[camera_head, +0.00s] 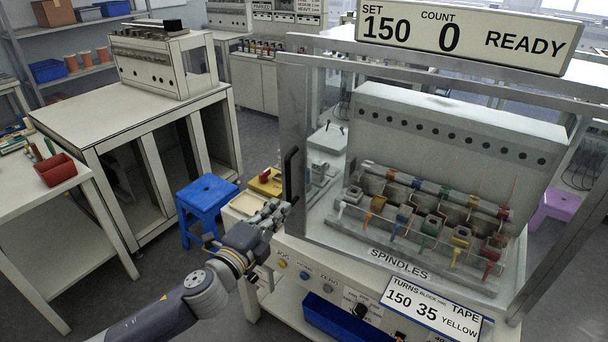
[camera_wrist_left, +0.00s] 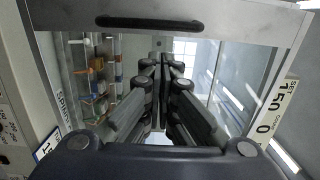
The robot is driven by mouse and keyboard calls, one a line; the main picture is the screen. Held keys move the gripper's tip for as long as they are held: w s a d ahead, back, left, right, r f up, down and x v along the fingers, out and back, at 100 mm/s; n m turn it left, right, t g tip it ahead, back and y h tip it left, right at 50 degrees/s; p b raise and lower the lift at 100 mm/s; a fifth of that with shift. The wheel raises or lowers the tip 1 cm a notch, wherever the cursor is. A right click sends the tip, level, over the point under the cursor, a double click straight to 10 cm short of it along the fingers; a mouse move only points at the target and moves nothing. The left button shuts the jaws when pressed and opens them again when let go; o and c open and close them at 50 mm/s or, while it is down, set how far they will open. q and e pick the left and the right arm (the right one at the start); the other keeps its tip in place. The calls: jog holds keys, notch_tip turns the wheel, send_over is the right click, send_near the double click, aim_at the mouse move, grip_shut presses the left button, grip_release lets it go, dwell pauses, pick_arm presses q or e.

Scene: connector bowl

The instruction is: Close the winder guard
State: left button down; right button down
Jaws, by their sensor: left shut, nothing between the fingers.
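The winder guard is a metal frame (camera_head: 292,112) with what looks like a clear pane, beside the winder's row of spindles (camera_head: 425,222). A black upright handle (camera_head: 291,175) is at its left edge. I cannot tell how far the guard stands from shut. My left gripper (camera_head: 287,206) is shut and empty near the handle's lower end, and contact is not clear. In the left wrist view the gripper (camera_wrist_left: 166,62) points toward the frame, with the dark handle (camera_wrist_left: 150,23) across the top, beyond the fingertips. My right gripper is not in view.
The control panel (camera_head: 345,292) and a blue bin (camera_head: 345,318) are below the guard. A blue stool (camera_head: 207,198) stands left of my gripper. A side table (camera_head: 62,195) with a red bin (camera_head: 55,170) is at far left. Open floor lies between them.

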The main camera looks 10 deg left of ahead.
pick_arm(q)
jog(key=p, duration=0.3)
send_near(309, 172)
jog(key=x, duration=0.5)
jog(key=shift+d, duration=0.1)
jog(key=shift+x, duration=1)
jog(key=shift+f, duration=0.1)
jog(key=shift+w, duration=0.1)
